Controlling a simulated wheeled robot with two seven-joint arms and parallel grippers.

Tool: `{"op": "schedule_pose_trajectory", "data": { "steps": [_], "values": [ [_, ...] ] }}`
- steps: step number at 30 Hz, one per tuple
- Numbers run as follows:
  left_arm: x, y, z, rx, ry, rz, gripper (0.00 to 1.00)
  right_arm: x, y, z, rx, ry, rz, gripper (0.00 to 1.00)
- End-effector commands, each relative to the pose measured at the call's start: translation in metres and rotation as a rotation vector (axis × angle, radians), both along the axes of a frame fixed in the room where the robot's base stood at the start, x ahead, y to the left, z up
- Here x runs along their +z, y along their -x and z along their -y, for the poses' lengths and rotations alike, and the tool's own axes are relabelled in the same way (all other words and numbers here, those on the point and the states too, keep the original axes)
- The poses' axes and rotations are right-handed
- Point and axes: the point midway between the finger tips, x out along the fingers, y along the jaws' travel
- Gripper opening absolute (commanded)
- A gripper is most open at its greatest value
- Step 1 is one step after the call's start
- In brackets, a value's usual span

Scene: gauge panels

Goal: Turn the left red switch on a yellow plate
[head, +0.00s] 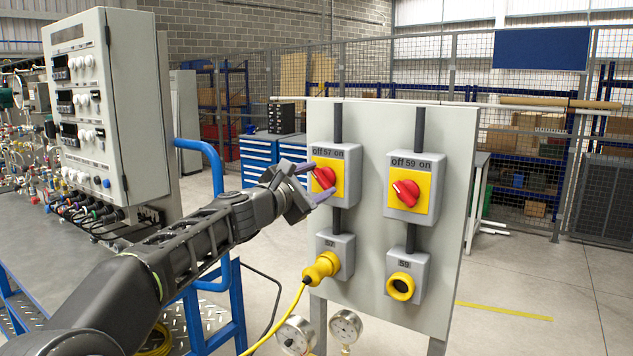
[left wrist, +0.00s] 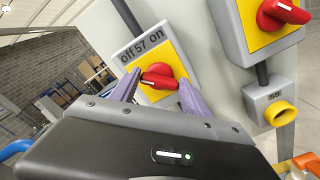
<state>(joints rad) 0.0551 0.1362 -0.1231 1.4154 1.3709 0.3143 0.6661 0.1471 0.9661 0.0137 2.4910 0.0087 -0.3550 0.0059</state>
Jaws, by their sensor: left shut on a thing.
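The left red switch (head: 323,176) sits on a yellow plate (head: 337,166) on a grey box marked "off 57 on". My left gripper (head: 318,181) is at this switch, one purple finger on either side of it. In the left wrist view my left gripper (left wrist: 159,92) is shut on the left red switch (left wrist: 158,75), whose handle lies across between the fingers. The fingers partly cover the plate. The right red switch (head: 405,193) is on its own yellow plate, marked "off 59 on", apart from the gripper. My right gripper is not in view.
The switches are on an upright grey panel (head: 450,150). Below are a plugged-in yellow connector (head: 322,268) with a cable and an open yellow socket (head: 401,286). Two gauges (head: 345,326) sit lower. A control cabinet (head: 105,100) and blue-framed bench stand at the left.

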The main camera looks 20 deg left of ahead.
Motion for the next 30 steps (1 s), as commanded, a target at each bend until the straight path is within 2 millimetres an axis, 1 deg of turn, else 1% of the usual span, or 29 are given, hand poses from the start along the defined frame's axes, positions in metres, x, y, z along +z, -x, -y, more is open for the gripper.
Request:
{"op": "schedule_pose_trajectory", "data": {
  "steps": [2, 3, 10, 11, 17, 21, 23, 26, 30],
  "values": [
    [-0.001, 0.000, 0.000, -0.001, 0.005, -0.003, 0.14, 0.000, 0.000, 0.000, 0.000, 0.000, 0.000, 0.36],
    [-0.001, 0.000, 0.000, -0.001, 0.005, -0.003, 0.56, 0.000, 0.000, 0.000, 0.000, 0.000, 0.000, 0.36],
    [-0.001, 0.000, 0.000, -0.001, 0.002, -0.001, 0.75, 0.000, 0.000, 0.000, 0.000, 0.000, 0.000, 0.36],
    [-0.001, 0.000, 0.000, -0.001, 0.002, -0.001, 0.76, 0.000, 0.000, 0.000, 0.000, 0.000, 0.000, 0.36],
    [0.000, 0.000, 0.000, 0.000, 0.001, 0.000, 0.76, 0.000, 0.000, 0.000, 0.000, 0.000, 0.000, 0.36],
    [-0.001, 0.005, -0.001, 0.000, 0.000, 0.000, 0.76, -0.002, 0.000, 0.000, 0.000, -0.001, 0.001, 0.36],
    [-0.001, 0.010, -0.002, 0.001, -0.001, 0.001, 0.76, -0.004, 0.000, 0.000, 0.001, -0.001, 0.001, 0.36],
    [-0.002, 0.024, -0.004, 0.000, -0.001, 0.002, 0.76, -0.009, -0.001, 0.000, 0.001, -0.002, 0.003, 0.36],
    [-0.002, 0.047, -0.007, 0.000, 0.000, 0.001, 0.76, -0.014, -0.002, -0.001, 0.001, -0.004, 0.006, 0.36]
  ]
}}
